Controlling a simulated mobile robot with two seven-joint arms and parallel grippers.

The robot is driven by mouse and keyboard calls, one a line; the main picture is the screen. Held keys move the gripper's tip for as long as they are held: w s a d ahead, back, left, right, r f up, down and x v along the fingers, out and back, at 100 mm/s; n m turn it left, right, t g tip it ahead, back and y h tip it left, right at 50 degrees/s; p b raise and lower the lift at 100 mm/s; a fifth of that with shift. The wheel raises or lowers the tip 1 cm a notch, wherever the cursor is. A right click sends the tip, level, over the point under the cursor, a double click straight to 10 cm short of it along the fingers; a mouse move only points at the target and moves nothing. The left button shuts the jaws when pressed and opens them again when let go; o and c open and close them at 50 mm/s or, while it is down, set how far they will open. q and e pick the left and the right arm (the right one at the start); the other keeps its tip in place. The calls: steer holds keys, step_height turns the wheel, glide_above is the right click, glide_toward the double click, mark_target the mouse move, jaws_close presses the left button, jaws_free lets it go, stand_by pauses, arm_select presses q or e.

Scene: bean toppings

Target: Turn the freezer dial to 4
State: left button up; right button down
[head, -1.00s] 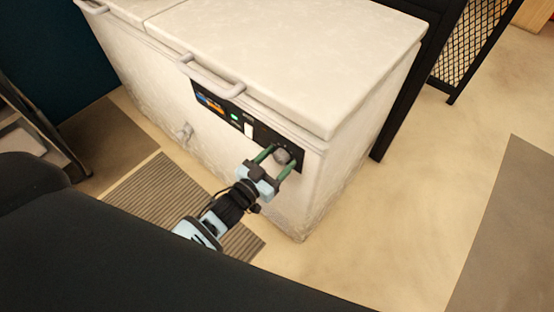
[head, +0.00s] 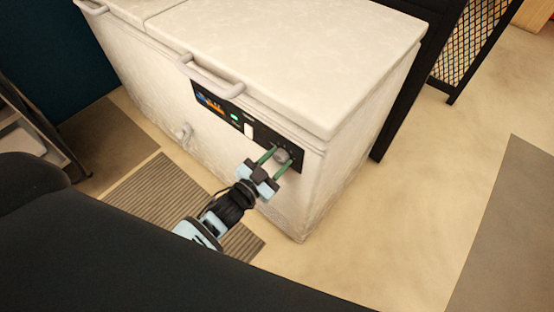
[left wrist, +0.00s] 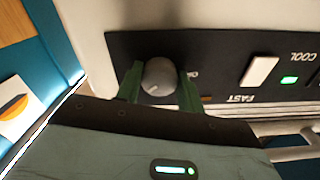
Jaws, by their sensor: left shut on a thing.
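The white chest freezer (head: 330,172) stands ahead, with a black control panel (head: 228,112) along its front under the lid. The round grey freezer dial (head: 282,157) is at the right end of that panel, and it also shows in the left wrist view (left wrist: 158,77). My left gripper (head: 277,160) has its green fingers on either side of the dial and is shut on it; the fingers also show in the left wrist view (left wrist: 160,88). The dial's numbers are too small to read. My right gripper is not in view.
A white switch (left wrist: 260,71) and a lit green light (left wrist: 290,79) sit on the panel beside the dial. A lid handle (head: 212,78) juts out above the panel. A striped mat (head: 150,195) lies before the freezer. The floor at the right is open.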

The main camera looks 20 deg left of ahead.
arm_select(q)
steer(key=m, duration=0.3)
steer(key=shift+m, duration=0.9)
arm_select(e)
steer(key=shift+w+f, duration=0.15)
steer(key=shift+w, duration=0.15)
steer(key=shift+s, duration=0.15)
arm_select(q)
steer(key=o, duration=1)
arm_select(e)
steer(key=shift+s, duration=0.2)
arm_select(q)
steer(key=v, duration=0.7)
steer(key=shift+s+a+r, duration=0.1)
steer(key=shift+s+a, duration=0.1)
steer(key=shift+s, duration=0.15)
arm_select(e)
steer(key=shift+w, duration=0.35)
